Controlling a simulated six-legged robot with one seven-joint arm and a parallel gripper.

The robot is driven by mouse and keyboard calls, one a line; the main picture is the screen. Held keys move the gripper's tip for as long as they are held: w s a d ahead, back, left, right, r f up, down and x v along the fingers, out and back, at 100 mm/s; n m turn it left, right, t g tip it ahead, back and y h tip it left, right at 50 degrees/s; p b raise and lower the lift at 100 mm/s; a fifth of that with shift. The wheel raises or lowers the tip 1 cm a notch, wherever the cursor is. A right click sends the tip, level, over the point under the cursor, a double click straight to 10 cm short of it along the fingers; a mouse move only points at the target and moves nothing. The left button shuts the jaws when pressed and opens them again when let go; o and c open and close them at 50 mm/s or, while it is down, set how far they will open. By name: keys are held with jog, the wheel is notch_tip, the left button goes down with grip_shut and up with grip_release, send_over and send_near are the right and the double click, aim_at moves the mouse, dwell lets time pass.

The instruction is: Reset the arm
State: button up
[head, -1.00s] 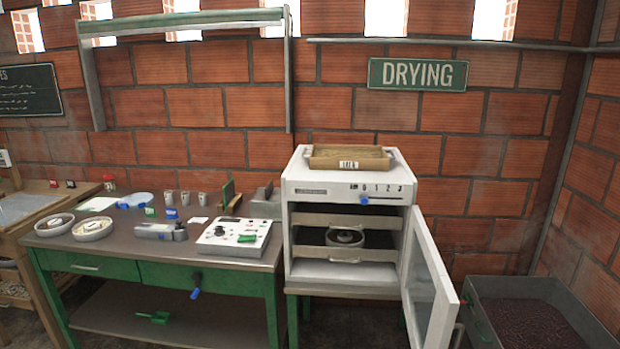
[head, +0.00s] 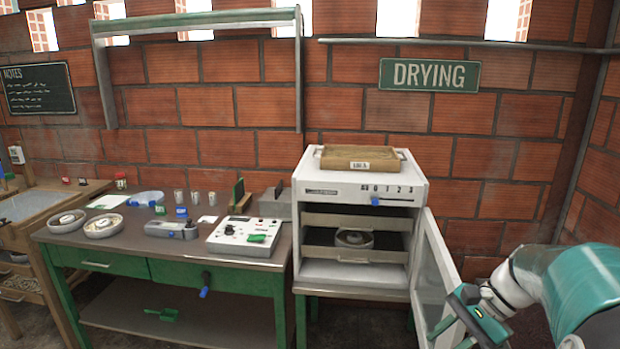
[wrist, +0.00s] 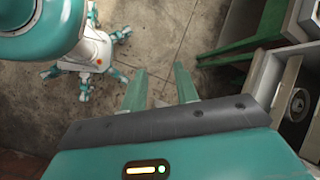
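My arm (head: 565,290) now shows at the lower right of the head view, in front of the dryer's open door. In the wrist view, my gripper (wrist: 160,86) has two green fingers with a clear gap between them. Only bare concrete floor shows beyond the fingers, and nothing is held. My own legged base (wrist: 92,55) shows at the left of the wrist view.
The white drying cabinet (head: 355,187) stands with its glass door (head: 432,275) swung open toward my arm. A round dish (head: 353,238) sits on its inner shelf. A wooden tray (head: 358,158) lies on top. The green-legged workbench (head: 130,242) holds several small items.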

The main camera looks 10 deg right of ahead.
jog(key=s+a+r+n+t+h, duration=0.2)
jog(key=s+a+n+h, duration=0.1)
jog(key=a+n, duration=0.3)
jog(key=s+a+r+n+t+h, duration=0.2)
jog(key=s+a+n, duration=0.4)
jog(key=a, duration=0.5)
jog(key=shift+s+n+h, duration=0.25)
jog(key=shift+n+h, duration=0.55)
jog(key=shift+h, duration=0.1)
